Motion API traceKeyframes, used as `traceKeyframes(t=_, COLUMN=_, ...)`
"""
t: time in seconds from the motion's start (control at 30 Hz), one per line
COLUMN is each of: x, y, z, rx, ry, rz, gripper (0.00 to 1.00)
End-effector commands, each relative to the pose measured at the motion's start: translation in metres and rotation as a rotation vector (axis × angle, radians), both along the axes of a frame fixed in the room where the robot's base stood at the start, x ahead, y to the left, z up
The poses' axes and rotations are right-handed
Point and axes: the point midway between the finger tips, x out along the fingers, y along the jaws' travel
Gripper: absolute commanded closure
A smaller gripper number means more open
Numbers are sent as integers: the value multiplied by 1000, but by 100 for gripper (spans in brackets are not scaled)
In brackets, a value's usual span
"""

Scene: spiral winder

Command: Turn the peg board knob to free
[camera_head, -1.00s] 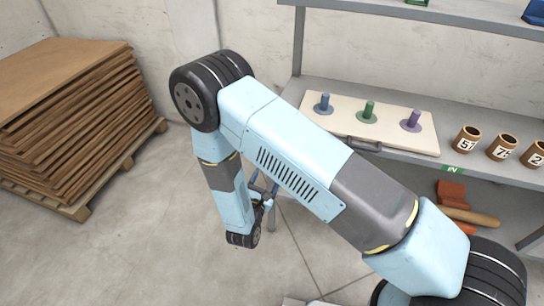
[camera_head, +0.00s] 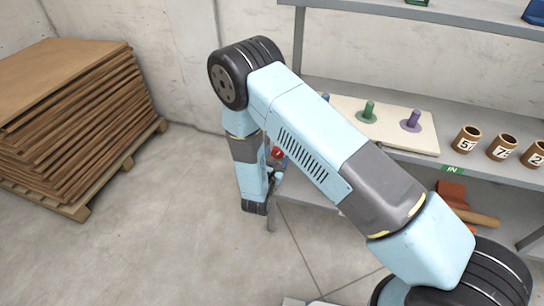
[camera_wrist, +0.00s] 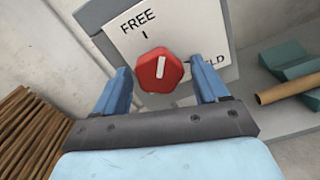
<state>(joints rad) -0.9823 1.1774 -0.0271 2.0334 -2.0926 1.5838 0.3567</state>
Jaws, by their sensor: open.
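The red knob (camera_wrist: 161,70) is faceted with a white bar across its face and sits on a white panel (camera_wrist: 185,28) in the wrist view. FREE and a short tick are printed above it. A second label ending in LD lies to its right, partly covered by a finger. The bar stands nearly upright; I cannot tell exactly which mark it points to. My gripper (camera_wrist: 160,64) is open, one finger on each side of the knob in the picture; contact is not visible. In the head view the knob (camera_head: 277,153) shows small beside my arm.
The peg board (camera_head: 390,128) with coloured pegs lies on the shelf, partly behind my arm. Numbered brown cups (camera_head: 502,147) stand to its right. A wooden roll (camera_head: 477,217) lies on the lower shelf. Stacked brown boards (camera_head: 75,120) stand on a pallet at left. Open floor lies between.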

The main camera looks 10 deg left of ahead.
Motion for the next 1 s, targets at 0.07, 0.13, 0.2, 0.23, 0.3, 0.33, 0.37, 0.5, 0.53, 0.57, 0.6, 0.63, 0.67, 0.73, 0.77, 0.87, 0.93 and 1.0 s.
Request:
traceKeyframes(t=0.07, x=0, y=0, z=0, rx=0, ry=0, rz=0, gripper=27)
traceKeyframes(t=0.13, x=0, y=0, z=0, rx=0, ry=0, rz=0, gripper=30)
traceKeyframes(t=0.2, x=0, y=0, z=0, rx=0, ry=0, rz=0, gripper=37)
traceKeyframes(t=0.23, x=0, y=0, z=0, rx=0, ry=0, rz=0, gripper=39)
traceKeyframes(t=0.3, x=0, y=0, z=0, rx=0, ry=0, rz=0, gripper=46)
traceKeyframes(t=0.33, x=0, y=0, z=0, rx=0, ry=0, rz=0, gripper=49)
traceKeyframes(t=0.37, x=0, y=0, z=0, rx=0, ry=0, rz=0, gripper=52)
traceKeyframes(t=0.5, x=0, y=0, z=0, rx=0, ry=0, rz=0, gripper=65)
traceKeyframes(t=0.53, x=0, y=0, z=0, rx=0, ry=0, rz=0, gripper=68)
traceKeyframes(t=0.57, x=0, y=0, z=0, rx=0, ry=0, rz=-1, gripper=71)
traceKeyframes(t=0.6, x=0, y=0, z=0, rx=0, ry=0, rz=-1, gripper=75)
traceKeyframes(t=0.63, x=0, y=0, z=0, rx=0, ry=0, rz=-1, gripper=78)
traceKeyframes(t=0.67, x=0, y=0, z=0, rx=0, ry=0, rz=-1, gripper=81)
traceKeyframes(t=0.73, x=0, y=16, z=0, rx=3, ry=-1, rz=2, gripper=77)
traceKeyframes(t=0.77, x=-1, y=12, z=0, rx=0, ry=0, rz=3, gripper=74)
traceKeyframes(t=0.87, x=-1, y=8, z=0, rx=-6, ry=0, rz=6, gripper=83)
traceKeyframes(t=0.93, x=-1, y=6, z=1, rx=-19, ry=0, rz=8, gripper=83)
traceKeyframes(t=1.0, x=-1, y=5, z=1, rx=-41, ry=3, rz=8, gripper=83)
